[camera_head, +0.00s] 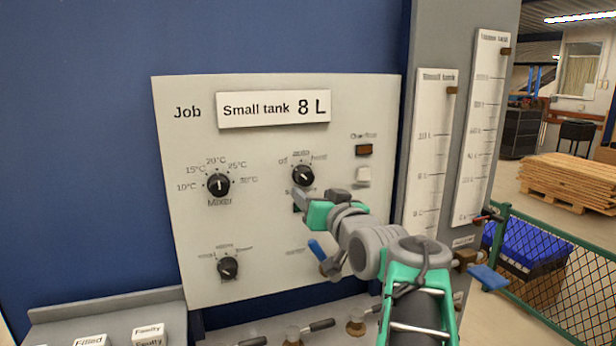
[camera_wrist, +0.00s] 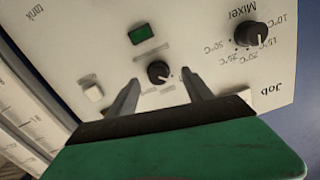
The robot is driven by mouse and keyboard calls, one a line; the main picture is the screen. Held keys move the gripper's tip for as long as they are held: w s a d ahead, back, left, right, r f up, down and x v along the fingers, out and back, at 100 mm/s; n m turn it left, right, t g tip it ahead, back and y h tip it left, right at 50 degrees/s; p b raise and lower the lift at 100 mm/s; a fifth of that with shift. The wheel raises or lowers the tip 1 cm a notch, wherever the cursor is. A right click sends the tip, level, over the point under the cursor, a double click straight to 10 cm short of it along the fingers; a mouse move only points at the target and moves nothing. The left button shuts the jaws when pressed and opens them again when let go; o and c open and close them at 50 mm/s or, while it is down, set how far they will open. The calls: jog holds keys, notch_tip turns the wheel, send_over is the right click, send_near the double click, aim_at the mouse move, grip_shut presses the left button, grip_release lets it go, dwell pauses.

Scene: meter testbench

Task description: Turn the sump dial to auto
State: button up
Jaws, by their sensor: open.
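The sump dial is a black round knob (camera_head: 303,175) on the pale panel, with off, auto and hand marked around it. In the wrist view the same knob (camera_wrist: 158,71) shows upside down between my fingers. Its white mark seems to point toward the off side. My gripper (camera_head: 299,197) is just below the dial in the head view and partly covers the label under it. In the wrist view my gripper (camera_wrist: 160,77) is open, with one finger on each side of the knob. I cannot tell whether the fingers touch it.
The mixer dial (camera_head: 218,185) is to the left and another dial (camera_head: 228,268) lower left. An amber lamp (camera_head: 364,150) and a white button (camera_head: 363,176) are to the right. A green lamp (camera_wrist: 142,34) shows in the wrist view.

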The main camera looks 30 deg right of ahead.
aim_at(307, 179)
jog(key=w+d+p, duration=0.1)
jog(key=w, duration=0.1)
jog(key=w+r, duration=0.1)
jog(key=w, duration=0.1)
jog(key=w+d+p, duration=0.1)
jog(key=w, duration=0.1)
jog(key=shift+w+d+r+p, duration=0.2)
jog(key=shift+d+r+p, duration=0.05)
jog(key=shift+d+p, duration=0.05)
jog(key=shift+w+d+f, duration=0.1)
jog(key=shift+w, duration=0.25)
grip_shut()
